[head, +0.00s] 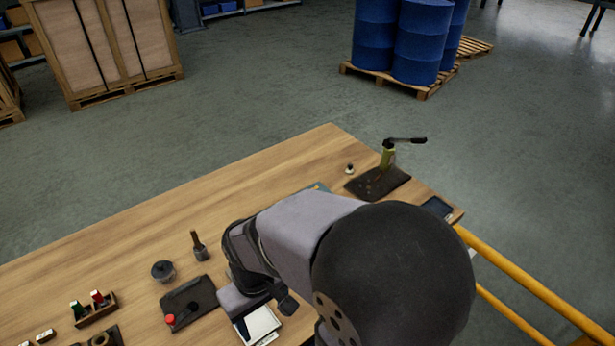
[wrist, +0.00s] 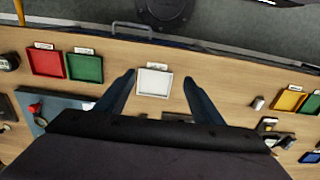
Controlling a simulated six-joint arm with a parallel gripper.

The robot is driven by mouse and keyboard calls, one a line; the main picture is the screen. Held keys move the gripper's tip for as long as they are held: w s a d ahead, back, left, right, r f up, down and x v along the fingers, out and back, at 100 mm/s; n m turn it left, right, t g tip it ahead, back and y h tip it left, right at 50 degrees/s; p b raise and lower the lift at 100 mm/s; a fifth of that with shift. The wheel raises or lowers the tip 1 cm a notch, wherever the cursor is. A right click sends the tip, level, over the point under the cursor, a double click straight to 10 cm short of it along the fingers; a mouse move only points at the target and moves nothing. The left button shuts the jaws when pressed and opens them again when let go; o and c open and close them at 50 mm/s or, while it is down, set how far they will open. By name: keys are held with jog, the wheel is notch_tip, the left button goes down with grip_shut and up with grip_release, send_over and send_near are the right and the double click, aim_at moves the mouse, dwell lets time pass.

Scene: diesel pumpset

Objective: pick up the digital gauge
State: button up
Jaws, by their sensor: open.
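In the wrist view my gripper (wrist: 159,76) is open, its two dark blue fingers spread wide with nothing held between them. A white square tray (wrist: 154,82) shows between the fingertips on the wooden bench. A small dark thing (wrist: 177,118) lies between the fingers near the palm, partly hidden; I cannot tell whether it is the digital gauge. No other thing is clearly the gauge in either view. In the head view my arm covers part of the bench and the fingers cannot be made out.
The wrist view shows red (wrist: 46,62), green (wrist: 85,67) and yellow (wrist: 288,100) trays. A yellow rail (head: 530,285) borders the right.

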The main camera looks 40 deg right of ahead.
jog(key=shift+d, duration=0.1)
jog(key=s+d+f+m+g+y+b, duration=0.1)
jog(key=s+d+f+m+b, duration=0.1)
jog(key=d+f+m, duration=0.3)
jog(key=s+d+f+m+g+b, duration=0.1)
jog(key=s+d+f+m, duration=0.15)
jog(key=d, duration=0.45)
jog(key=d+f+m, duration=0.1)
jog(key=d, duration=0.5)
jog(key=w+d+f+m+t+b, duration=0.1)
jog(key=d+f, duration=0.1)
jog(key=d, duration=0.4)
jog(key=w+d+f+m+t+h, duration=0.1)
jog(key=d+m, duration=0.1)
jog(key=d, duration=0.4)
jog(key=shift+d+f+b, duration=0.25)
jog(key=shift+f+b, duration=0.1)
jog(key=shift+b, duration=0.05)
jog(key=w+d+r+t+h, duration=0.2)
jog(key=w+d, duration=0.5)
jog(key=d, duration=0.4)
jog(key=shift+w+d+r+t+h+p, duration=0.15)
jog(key=shift+w+r+t+h+p, duration=0.3)
jog(key=shift+h, duration=0.45)
jog(key=shift+s, duration=0.1)
